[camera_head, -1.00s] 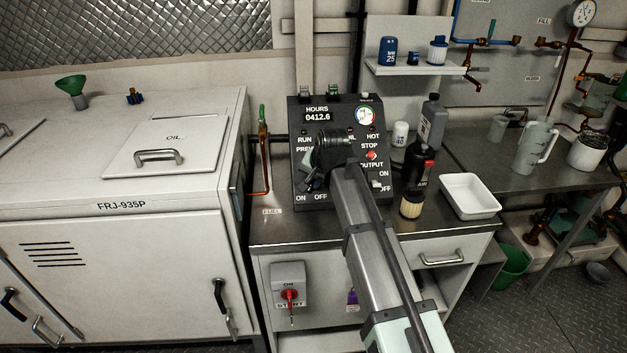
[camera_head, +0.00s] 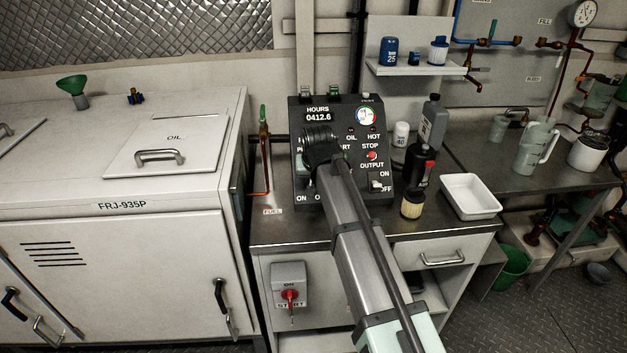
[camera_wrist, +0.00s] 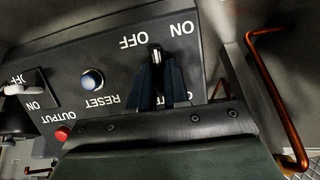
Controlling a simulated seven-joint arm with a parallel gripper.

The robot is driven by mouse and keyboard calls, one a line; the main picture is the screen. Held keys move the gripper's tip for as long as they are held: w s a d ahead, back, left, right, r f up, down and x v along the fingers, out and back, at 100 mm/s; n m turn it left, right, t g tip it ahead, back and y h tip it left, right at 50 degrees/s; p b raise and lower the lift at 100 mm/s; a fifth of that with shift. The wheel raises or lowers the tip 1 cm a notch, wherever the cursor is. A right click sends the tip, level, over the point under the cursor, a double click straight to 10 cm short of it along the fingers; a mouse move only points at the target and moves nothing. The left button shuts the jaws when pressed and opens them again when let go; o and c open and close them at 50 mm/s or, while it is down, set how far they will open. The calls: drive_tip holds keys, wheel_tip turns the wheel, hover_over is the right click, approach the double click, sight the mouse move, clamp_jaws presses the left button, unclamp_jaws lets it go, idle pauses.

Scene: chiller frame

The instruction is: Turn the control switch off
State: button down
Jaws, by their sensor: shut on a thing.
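The dark control panel (camera_head: 352,190) stands on the metal bench. In the wrist view it appears upside down, with my gripper (camera_wrist: 157,68) at the switch between its ON and OFF labels. The two dark fingers are shut on the control switch (camera_wrist: 157,54). Its pale lever tip shows just past the fingertips. The fingers hide the rest of the lever, so I cannot tell which way it leans. In the head view my arm hides the switch and much of the panel's lower left.
The output switch (camera_wrist: 22,88), blue reset button (camera_wrist: 92,80) and red stop button (camera_head: 372,155) are close by on the panel. A copper pipe (camera_wrist: 270,90) runs beside it. Bottles and a white tray (camera_head: 470,197) stand to the right on the bench.

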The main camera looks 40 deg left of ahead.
drive_tip(key=n+t, duration=0.1)
drive_tip(key=n, duration=0.1)
drive_tip(key=n+h, duration=0.1)
drive_tip(key=n, duration=0.2)
drive_tip(key=shift+s+a+n+t, duration=0.2)
drive_tip(key=shift+n+t, duration=0.1)
drive_tip(key=shift+t, duration=0.1)
idle(0.4)
drive_tip(key=c, duration=1.1)
unclamp_jaws()
drive_tip(key=v, duration=1.3)
drive_tip(key=shift+s+r, duration=0.25)
drive_tip(key=shift+r, duration=0.1)
